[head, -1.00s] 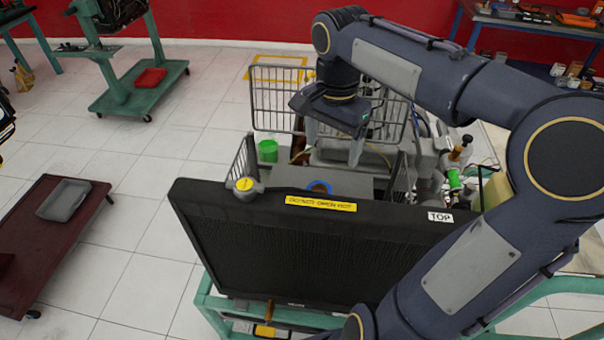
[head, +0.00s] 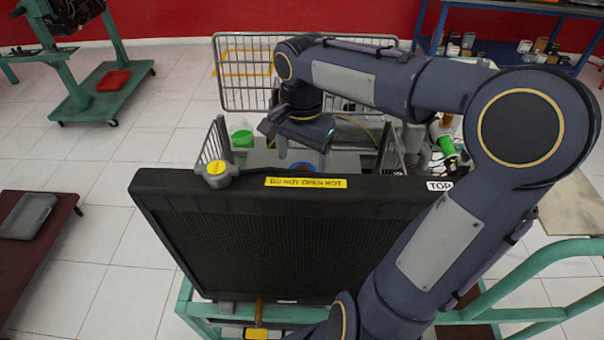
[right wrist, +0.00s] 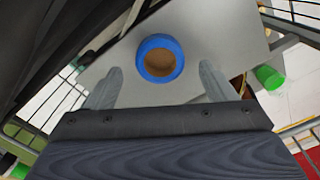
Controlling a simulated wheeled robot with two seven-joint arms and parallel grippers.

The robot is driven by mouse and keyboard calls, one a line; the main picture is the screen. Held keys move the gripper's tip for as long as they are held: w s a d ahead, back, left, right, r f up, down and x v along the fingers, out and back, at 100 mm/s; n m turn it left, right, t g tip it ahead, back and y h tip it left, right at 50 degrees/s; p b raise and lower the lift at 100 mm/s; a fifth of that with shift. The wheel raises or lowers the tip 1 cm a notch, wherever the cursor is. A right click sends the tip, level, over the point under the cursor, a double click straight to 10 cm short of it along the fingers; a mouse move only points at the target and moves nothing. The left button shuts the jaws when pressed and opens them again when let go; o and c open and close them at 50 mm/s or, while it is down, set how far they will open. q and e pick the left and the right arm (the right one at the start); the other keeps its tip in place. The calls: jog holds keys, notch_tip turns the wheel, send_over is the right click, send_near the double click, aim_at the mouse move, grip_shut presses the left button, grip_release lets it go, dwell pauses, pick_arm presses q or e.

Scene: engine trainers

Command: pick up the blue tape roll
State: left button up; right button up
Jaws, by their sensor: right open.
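The blue tape roll (head: 304,167) lies flat on a grey surface just behind the black radiator, mostly hidden in the head view by the radiator's top edge and my gripper. In the right wrist view the whole blue ring (right wrist: 160,41) shows, with a brown core. My right gripper (head: 303,156) is open and points down over the roll. In the right wrist view its two fingers (right wrist: 160,69) stand on either side of the roll's near side, apart from it, with nothing between them gripped. My left gripper is not in view.
The black radiator (head: 250,235) with a yellow cap (head: 216,169) stands in front of the roll. A wire mesh panel (head: 240,90) rises behind, and a green container (head: 243,138) stands to the left. A red-brown cart (head: 60,225) is at the far left. White floor lies between.

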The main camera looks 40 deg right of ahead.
aim_at(302, 167)
jog(key=shift+f, duration=1.6)
jog(key=shift+c, duration=0.3)
jog(key=c, duration=1)
jog(key=shift+r, duration=0.1)
